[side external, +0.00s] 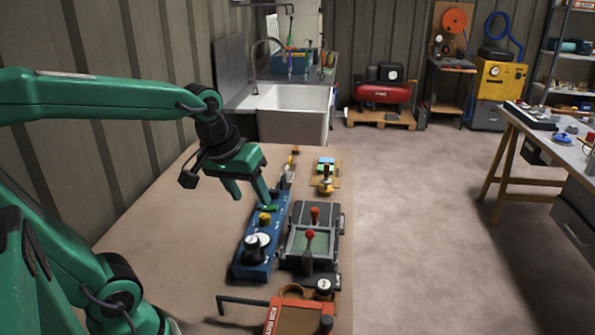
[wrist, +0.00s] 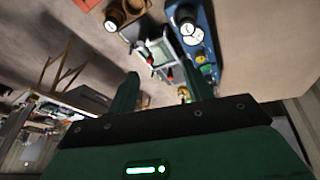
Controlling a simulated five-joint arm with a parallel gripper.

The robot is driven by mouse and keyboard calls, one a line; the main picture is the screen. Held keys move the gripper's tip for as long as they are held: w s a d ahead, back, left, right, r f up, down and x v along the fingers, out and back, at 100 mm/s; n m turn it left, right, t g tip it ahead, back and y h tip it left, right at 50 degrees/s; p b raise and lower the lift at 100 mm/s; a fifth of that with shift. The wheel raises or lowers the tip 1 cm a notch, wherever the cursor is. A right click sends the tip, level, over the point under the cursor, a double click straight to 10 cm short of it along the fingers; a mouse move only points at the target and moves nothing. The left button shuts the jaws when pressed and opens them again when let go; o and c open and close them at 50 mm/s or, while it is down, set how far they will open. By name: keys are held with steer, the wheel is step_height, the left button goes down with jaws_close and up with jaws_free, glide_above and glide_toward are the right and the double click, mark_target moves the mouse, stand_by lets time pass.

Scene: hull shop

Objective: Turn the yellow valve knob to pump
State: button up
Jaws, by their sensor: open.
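The yellow valve knob (side external: 265,218) sits on a long blue panel (side external: 247,268), between a green part (side external: 270,208) and a larger black knob with a white dial (side external: 256,246). In the wrist view the yellow knob (wrist: 201,57) is small, near the right finger's tip. My gripper (side external: 249,196) is open and empty, above the panel's far part; its right finger is close to the green part in the picture. Whether it touches anything I cannot tell. The two fingers (wrist: 163,74) show apart in the wrist view. The knob's pointer and the pump marking are too small to read.
Right beside the panel stands a grey device (side external: 296,245) with a green screen and red-topped levers. An orange-framed tray (side external: 297,318) lies in front. A small wooden board (side external: 325,187) with a yellow-and-orange part is behind. The bench (side external: 150,235) left of the panel is clear.

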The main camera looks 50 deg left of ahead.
steer(key=w+a+f+n+g, duration=0.2)
steer(key=w+a+f+n, duration=0.2)
steer(key=w+a+n, duration=0.45)
steer(key=n+g, duration=0.2)
steer(key=n, duration=0.6)
glide_above(265, 215)
steer(key=f, duration=0.7)
steer(key=shift+s+d+f, duration=0.15)
steer(key=shift+d+f, duration=0.05)
steer(key=shift+a+f, duration=0.2)
steer(key=shift+f, duration=0.05)
steer(key=shift+f, duration=0.15)
steer(key=shift+f, duration=3.7)
steer(key=c, duration=1)
